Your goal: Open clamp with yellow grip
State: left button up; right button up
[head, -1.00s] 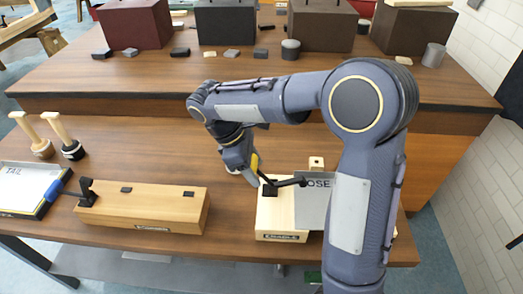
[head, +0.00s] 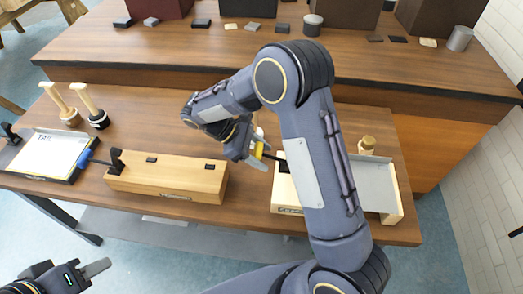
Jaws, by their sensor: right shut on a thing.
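The yellow grip (head: 259,149) of a dark clamp shows at the left end of a pale wooden cradle (head: 284,192) on the front bench. My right gripper (head: 254,153) is shut on this grip. A short dark lever runs right from the grip, and my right forearm hides the rest of the clamp and part of the cradle. A second clamp with a blue grip (head: 87,157) stands at the left end of a long wooden block (head: 165,178). My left gripper (head: 92,270) is low at the left, in front of the bench; its opening is unclear.
A grey plate (head: 374,185) lies in the cradle's right part, with a wooden knob (head: 367,145) behind. A white board marked TAIL (head: 48,153) and two wooden-handled tools (head: 92,107) are at the left. The raised back shelf (head: 180,62) carries dark boxes and small blocks.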

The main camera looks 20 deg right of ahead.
jog(key=shift+a+f, duration=0.15)
jog(key=shift+f, duration=0.05)
jog(key=o, duration=1.4)
jog(key=shift+r, duration=0.1)
jog(key=v, duration=0.7)
jog(key=shift+w+a+r, duration=0.2)
jog(key=shift+a+r, duration=0.05)
jog(key=s+d+r+m+y, duration=0.1)
jog(key=d, duration=0.1)
jog(key=s+d+r+m+y, duration=0.1)
jog(key=s+d+r+y, duration=0.1)
jog(key=shift+s+t, duration=0.2)
jog(key=shift+t, duration=0.1)
jog(key=s+r+m+t+y, duration=0.1)
jog(key=s+m+t+y, duration=0.3)
jog(key=s, duration=0.5)
jog(key=s+d+r+m+t+y, duration=0.1)
jog(key=s+m+t+y, duration=0.3)
jog(key=s+m, duration=0.3)
jog(key=s+t, duration=0.1)
jog(key=s, duration=0.2)
jog(key=shift+d+r+t+y, duration=0.2)
jog(key=shift+r+t+y, duration=0.1)
jog(key=shift+t, duration=0.1)
